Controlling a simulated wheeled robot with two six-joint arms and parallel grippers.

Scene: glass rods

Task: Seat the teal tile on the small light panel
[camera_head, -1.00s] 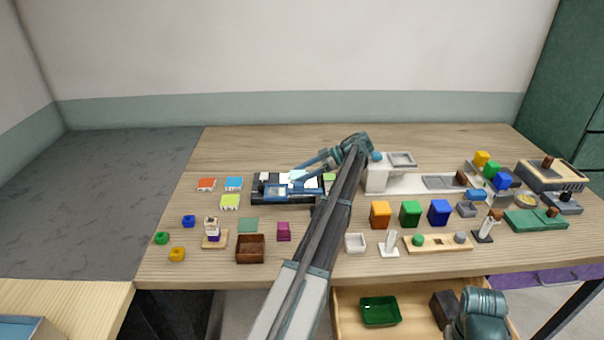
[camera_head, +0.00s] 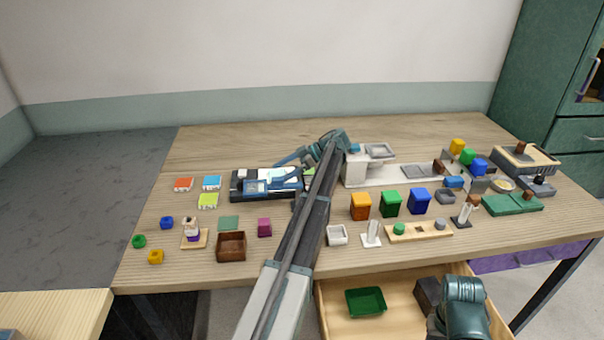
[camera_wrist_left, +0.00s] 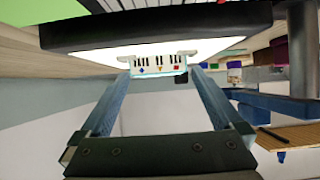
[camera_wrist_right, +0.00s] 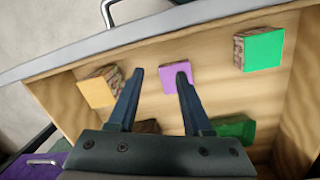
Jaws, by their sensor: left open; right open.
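A flat teal-green square (camera_head: 228,223) lies on the table; I cannot tell if it is the teal tile or a pad. A dark-framed panel (camera_head: 236,190) lies behind it, partly hidden by my left arm. In the left wrist view a bright lit surface (camera_wrist_left: 105,50) has a dark rim. A white tile edge (camera_wrist_left: 157,64) with black bars and small coloured marks shows by that surface, near my left fingertips; its face colour is hidden. My left gripper (camera_wrist_left: 158,72) is open. My right gripper (camera_wrist_right: 158,72) is open and empty over the drawer.
Orange-red (camera_head: 184,184), blue (camera_head: 212,182) and lime (camera_head: 208,200) tiles lie left of the panel. A brown box (camera_head: 231,247) and magenta block (camera_head: 264,227) stand in front. A white fixture (camera_head: 358,170) stands right. The open drawer holds a purple block (camera_wrist_right: 176,77) and a green tray (camera_head: 366,302).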

